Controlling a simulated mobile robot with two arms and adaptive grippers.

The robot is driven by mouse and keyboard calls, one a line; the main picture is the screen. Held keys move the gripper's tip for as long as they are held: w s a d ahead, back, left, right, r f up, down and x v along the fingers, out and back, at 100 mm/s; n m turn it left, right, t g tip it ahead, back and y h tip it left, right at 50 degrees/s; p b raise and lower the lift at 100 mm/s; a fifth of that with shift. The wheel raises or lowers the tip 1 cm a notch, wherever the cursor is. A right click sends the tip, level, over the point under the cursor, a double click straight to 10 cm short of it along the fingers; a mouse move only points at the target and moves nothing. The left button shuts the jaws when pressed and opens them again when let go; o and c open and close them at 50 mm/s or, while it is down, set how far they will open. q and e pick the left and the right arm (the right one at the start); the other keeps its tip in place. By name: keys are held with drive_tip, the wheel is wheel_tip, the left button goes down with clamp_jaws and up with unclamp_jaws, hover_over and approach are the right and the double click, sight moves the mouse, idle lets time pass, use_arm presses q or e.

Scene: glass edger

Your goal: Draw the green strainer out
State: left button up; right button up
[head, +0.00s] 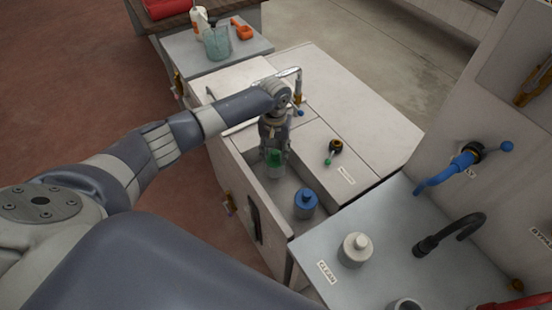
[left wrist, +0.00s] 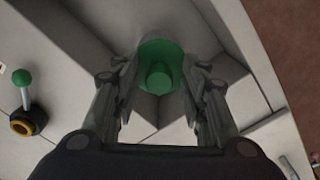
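The green strainer (head: 275,158) stands in an open well of the pale cabinet, below my left gripper (head: 275,150). In the left wrist view the strainer (left wrist: 160,66) shows as a round green top with a knob in its middle. My left gripper (left wrist: 160,100) points down with its fingers apart, one on each side of the strainer. I see no clear contact between the fingers and the strainer. My right gripper is not in view.
A blue-topped strainer (head: 305,203) stands in the same well, to the right. A grey-white one (head: 355,250) sits on the counter by the CLEAN label. A green-knobbed valve (head: 333,151) is on the cabinet top. The well's walls (left wrist: 225,75) are close around the gripper.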

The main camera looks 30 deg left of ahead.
use_arm(q)
clamp_jaws()
drive_tip(key=shift+r+p, duration=0.6)
drive_tip(key=shift+p, duration=0.25)
idle(0.5)
drive_tip(key=shift+r, duration=0.1)
drive_tip(key=shift+r+p, duration=3.6)
drive_tip(key=shift+p, duration=0.65)
drive_tip(key=shift+r+p, duration=0.7)
drive_tip(key=shift+r, duration=1.3)
